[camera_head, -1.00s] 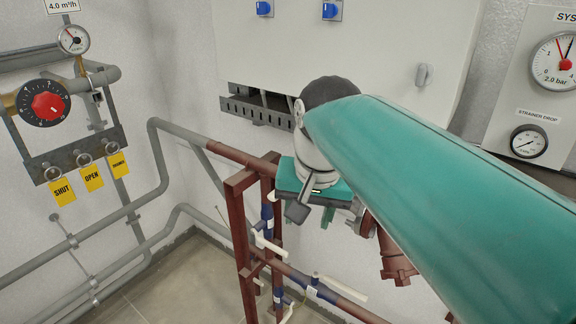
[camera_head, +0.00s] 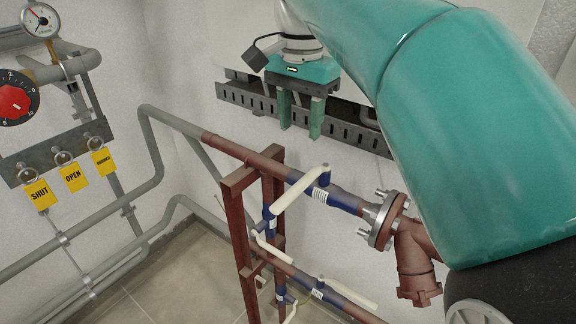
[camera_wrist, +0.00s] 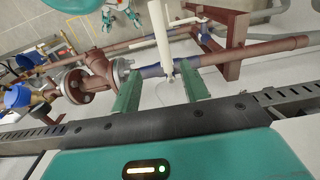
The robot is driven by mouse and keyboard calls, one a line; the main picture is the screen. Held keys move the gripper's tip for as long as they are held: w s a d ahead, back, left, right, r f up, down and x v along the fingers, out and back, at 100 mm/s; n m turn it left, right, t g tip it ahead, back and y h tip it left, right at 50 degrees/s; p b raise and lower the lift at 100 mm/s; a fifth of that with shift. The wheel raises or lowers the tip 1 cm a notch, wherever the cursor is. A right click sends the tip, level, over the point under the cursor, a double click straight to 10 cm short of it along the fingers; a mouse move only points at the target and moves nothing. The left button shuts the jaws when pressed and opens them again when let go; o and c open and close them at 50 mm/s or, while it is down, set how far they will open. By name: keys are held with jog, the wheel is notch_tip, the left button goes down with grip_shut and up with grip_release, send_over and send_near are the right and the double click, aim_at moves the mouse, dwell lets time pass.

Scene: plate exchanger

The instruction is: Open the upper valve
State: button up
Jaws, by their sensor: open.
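The upper valve (camera_head: 328,192) is a blue body on the upper red-brown pipe. Its cream lever (camera_head: 300,190) slants down and left from the stem, across the pipe line rather than along it. My gripper (camera_head: 300,132) hangs above the valve, green fingers pointing down, apart and empty. In the wrist view, the upper lever (camera_wrist: 160,38) shows beyond and between the fingertips (camera_wrist: 158,68), with the blue valve body (camera_wrist: 152,71) close behind. I see no contact between fingers and lever.
A red-brown frame post (camera_head: 236,225) stands left of the valve. Lower valves with cream levers (camera_head: 350,293) sit on the pipe below. A flange (camera_head: 384,220) is to the right. A slotted grey rail (camera_head: 245,95) runs behind my gripper. Yellow tags (camera_head: 73,177) hang at left.

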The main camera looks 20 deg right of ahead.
jog(key=w+f, duration=0.1)
jog(key=w, duration=0.1)
send_over(296, 187)
jog(key=f, duration=0.6)
jog(key=shift+w, duration=0.4)
jog(key=s+f, duration=0.2)
jog(key=shift+f, duration=0.3)
jog(key=w+f, duration=0.1)
jog(key=f, duration=0.2)
jog(key=shift+w+f, duration=0.15)
jog(key=shift+w, duration=0.25)
jog(key=shift+s+f, duration=0.3)
jog(key=shift+f, duration=0.3)
jog(key=shift+w+f, duration=0.1)
jog(key=shift+w, duration=0.15)
jog(key=shift+s, duration=0.35)
jog(key=shift+s+r, duration=0.1)
jog(key=shift+r, duration=0.1)
jog(key=shift+c, duration=1.2)
jog(key=shift+w+f, duration=0.15)
jog(key=shift+w, duration=0.15)
jog(key=c, duration=0.3)
jog(key=shift+s, duration=0.1)
grip_shut()
